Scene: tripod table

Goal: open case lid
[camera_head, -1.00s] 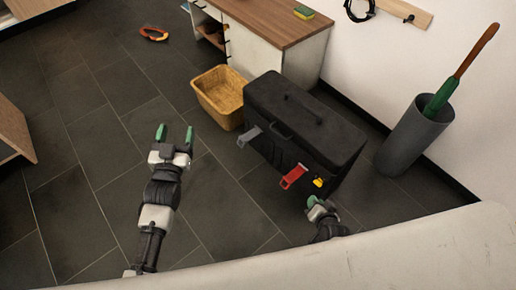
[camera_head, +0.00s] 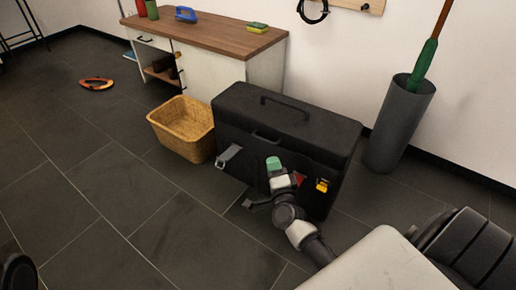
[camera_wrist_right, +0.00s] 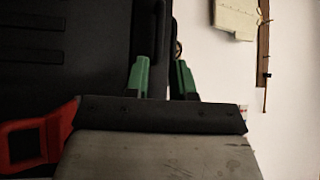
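The black case (camera_head: 235,115) stands on the floor, its lid (camera_head: 320,127) down. A grey latch (camera_head: 228,157) sticks out at the front left. A red latch (camera_head: 300,180) is partly hidden by my right gripper; it also shows at the left of the right wrist view (camera_wrist_right: 28,143). A yellow clasp (camera_head: 322,185) is at the front right. My right gripper (camera_head: 273,163) is at the case front, below the front handle (camera_head: 265,138). In the wrist view, its green fingers (camera_wrist_right: 161,78) are apart beside a dark case edge; contact is unclear. My left gripper is out of view.
A wicker basket (camera_head: 182,130) stands just left of the case. A wood-topped cabinet (camera_head: 205,35) is behind it. A grey bin (camera_head: 399,125) with a green-and-brown handled item stands right, by the wall.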

